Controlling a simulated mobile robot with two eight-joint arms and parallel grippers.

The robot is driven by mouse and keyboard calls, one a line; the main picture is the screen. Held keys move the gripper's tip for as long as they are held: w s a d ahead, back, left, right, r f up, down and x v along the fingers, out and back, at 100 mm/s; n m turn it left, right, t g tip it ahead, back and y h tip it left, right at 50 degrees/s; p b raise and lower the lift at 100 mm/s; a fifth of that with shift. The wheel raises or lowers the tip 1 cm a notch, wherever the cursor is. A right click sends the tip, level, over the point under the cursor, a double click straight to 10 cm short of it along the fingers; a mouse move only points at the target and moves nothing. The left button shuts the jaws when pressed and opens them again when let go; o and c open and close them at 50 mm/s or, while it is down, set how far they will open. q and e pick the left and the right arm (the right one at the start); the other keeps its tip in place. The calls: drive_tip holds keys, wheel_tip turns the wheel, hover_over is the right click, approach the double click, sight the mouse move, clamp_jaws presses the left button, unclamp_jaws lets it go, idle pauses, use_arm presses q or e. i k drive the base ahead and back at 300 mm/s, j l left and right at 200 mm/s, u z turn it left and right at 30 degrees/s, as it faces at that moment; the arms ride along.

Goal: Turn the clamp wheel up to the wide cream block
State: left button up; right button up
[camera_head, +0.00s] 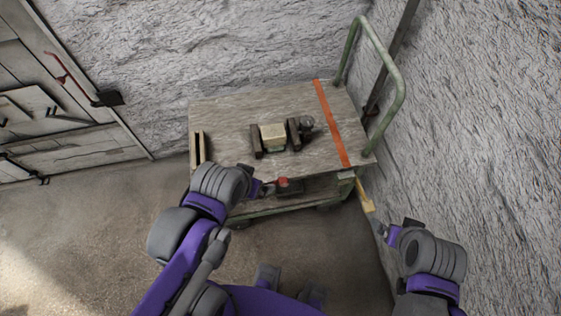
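The wide cream block (273,132) sits on the cart top between two dark brown upright jaws of a clamp. The left jaw (255,142) is close to the block's left side. The right jaw (294,134) is close to its right side; I cannot tell if it touches. The grey clamp wheel (307,123) is at the right end of the clamp. My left gripper (268,189) is at the cart's front edge, below and left of the wheel, apart from it. My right gripper (382,230) is right of the cart, low and apart from it. Both are too small to read.
The clamp stands on a wooden cart top (225,125) with an orange stripe (331,124) and a green handle (390,70). A yellowish piece (365,195) hangs at the front right corner. Rough walls stand behind and right.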

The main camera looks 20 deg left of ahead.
sight(307, 122)
drive_tip(key=i+u, duration=0.1)
drive_tip(key=u, duration=0.65)
drive_tip(key=i+u, duration=0.15)
drive_tip(key=u, duration=0.25)
drive_tip(key=l+u, duration=0.1)
drive_tip(key=u, duration=0.25)
drive_tip(key=i, duration=0.05)
